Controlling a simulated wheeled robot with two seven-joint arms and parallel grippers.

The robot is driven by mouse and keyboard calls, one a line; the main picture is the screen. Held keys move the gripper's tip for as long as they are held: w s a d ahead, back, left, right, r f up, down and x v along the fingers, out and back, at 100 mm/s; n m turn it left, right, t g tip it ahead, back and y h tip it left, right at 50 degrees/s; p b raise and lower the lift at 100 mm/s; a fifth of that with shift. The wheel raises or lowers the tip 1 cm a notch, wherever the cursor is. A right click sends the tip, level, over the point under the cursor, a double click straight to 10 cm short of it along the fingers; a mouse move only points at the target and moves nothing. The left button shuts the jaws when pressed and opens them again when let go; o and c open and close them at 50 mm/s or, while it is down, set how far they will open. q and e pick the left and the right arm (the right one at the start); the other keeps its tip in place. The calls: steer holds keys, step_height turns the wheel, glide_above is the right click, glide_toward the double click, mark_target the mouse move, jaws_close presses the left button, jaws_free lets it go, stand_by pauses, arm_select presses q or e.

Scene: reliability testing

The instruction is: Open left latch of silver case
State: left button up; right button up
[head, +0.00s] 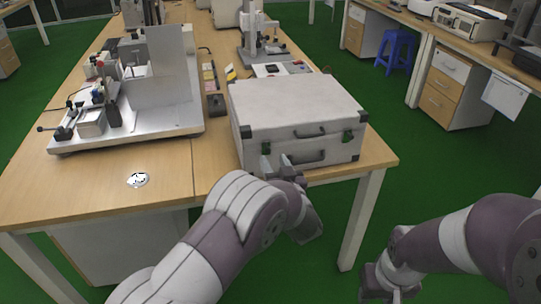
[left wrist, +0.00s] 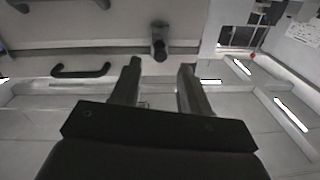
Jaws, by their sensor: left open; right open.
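The silver case (head: 290,105) lies closed on the wooden table, its front side facing me. Its left latch (head: 266,148) is a small dark piece on the front, partly hidden by my gripper. The right latch (head: 347,136) shows farther right. My left gripper (head: 276,163) is open at the front of the case, just below the left latch. In the left wrist view, its two fingers (left wrist: 160,68) are apart, with the dark latch (left wrist: 160,41) just beyond the gap between the tips. I cannot tell whether they touch. My right gripper (head: 385,280) is low at the bottom right, away from the case.
A dark handle (head: 308,157) is on the case front, right of my left gripper. A metal apparatus on a plate (head: 170,133) stands on the table's left. A blue stool (head: 396,50) stands at the back right.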

mark_target(269, 152)
arm_select(q)
steer(key=x, duration=0.4)
jaws_close()
steer(key=shift+s+f+b, duration=0.1)
steer(key=shift+f+b, duration=0.15)
steer(key=shift+b, duration=0.35)
steer(key=shift+s+d+f+n+t+y+b, duration=0.15)
steer(key=shift+f+t+y+b, duration=0.65)
steer(key=shift+b, duration=1.55)
steer(key=shift+s+a+f+n+t+y+b, duration=0.2)
steer(key=shift+t+b, duration=1.15)
steer(key=shift+b, duration=1)
steer(key=shift+s+d+f+m+t+y+b, duration=0.15)
steer(key=shift+f+t+y+b, duration=0.65)
steer(key=shift+b, duration=1.55)
steer(key=shift+r+t+h, duration=0.25)
steer(key=shift+r+h, duration=0.05)
jaws_free()
steer(key=shift+d, duration=0.1)
